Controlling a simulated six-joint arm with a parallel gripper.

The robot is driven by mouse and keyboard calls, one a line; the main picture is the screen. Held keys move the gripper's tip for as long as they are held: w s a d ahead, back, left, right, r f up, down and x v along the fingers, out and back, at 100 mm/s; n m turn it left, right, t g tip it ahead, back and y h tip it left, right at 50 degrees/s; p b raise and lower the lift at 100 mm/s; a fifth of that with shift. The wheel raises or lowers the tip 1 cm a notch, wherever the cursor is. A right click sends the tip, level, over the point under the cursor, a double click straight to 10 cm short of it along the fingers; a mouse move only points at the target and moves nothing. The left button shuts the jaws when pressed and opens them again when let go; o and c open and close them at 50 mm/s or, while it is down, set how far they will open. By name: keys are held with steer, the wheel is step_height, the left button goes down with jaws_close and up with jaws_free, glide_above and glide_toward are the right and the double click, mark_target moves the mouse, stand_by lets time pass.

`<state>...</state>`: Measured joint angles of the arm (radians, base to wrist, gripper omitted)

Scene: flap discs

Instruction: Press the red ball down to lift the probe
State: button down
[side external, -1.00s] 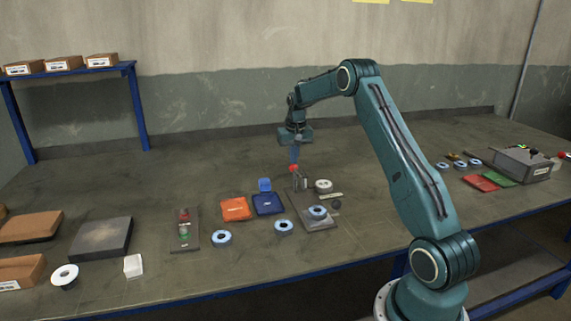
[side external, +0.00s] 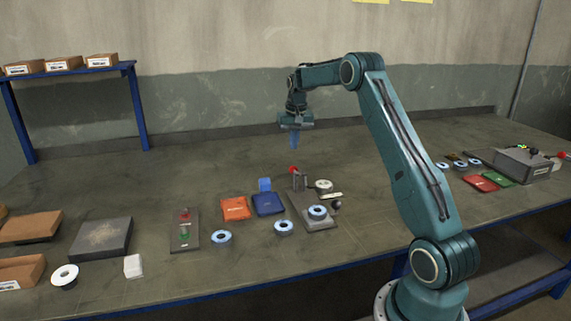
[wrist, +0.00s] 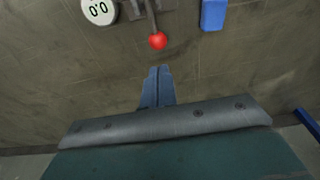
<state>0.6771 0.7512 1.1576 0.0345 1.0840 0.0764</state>
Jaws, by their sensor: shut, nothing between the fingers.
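The red ball (side external: 292,169) is the end knob of a lever on a small grey gauge stand (side external: 318,225). It also shows in the wrist view (wrist: 158,41), just beyond my fingertips. My gripper (side external: 295,147) points down above the ball with its blue fingers shut and empty, and a clear gap separates them. The fingers also show in the wrist view (wrist: 159,70). A round white dial gauge (side external: 323,186) sits beside the lever; part of its face shows in the wrist view (wrist: 99,10). A flap disc (side external: 317,211) lies on the stand. The probe tip is too small to make out.
A small blue block (side external: 264,184), a dark blue tray (side external: 268,204) and an orange tray (side external: 235,208) stand left of the gauge. Loose discs (side external: 284,227) lie in front. A grey box (side external: 523,164) stands far right. The table behind the gauge is clear.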

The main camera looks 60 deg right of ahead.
steer(key=shift+r, duration=1.8)
steer(key=s+a+r+n+t, duration=0.1)
steer(key=s+a+r, duration=0.25)
steer(key=a, duration=0.45)
steer(key=s+a+r+n, duration=0.2)
steer(key=a+r, duration=0.3)
steer(key=a, duration=0.3)
steer(key=s+a+r+n+t, duration=0.1)
steer(key=s+a+r, duration=0.25)
steer(key=a, duration=0.45)
steer(key=s+a+f+n+t, duration=0.1)
steer(key=s+a+f+n, duration=0.1)
steer(key=s+a, duration=0.5)
steer(key=s+a+f+n+t+y, duration=0.1)
steer(key=s+a+f+n, duration=0.1)
steer(key=s+a, duration=0.5)
steer(key=s+n, duration=0.1)
steer(key=s, duration=0.5)
steer(key=shift+a+f, duration=0.2)
steer(key=shift+f, duration=0.1)
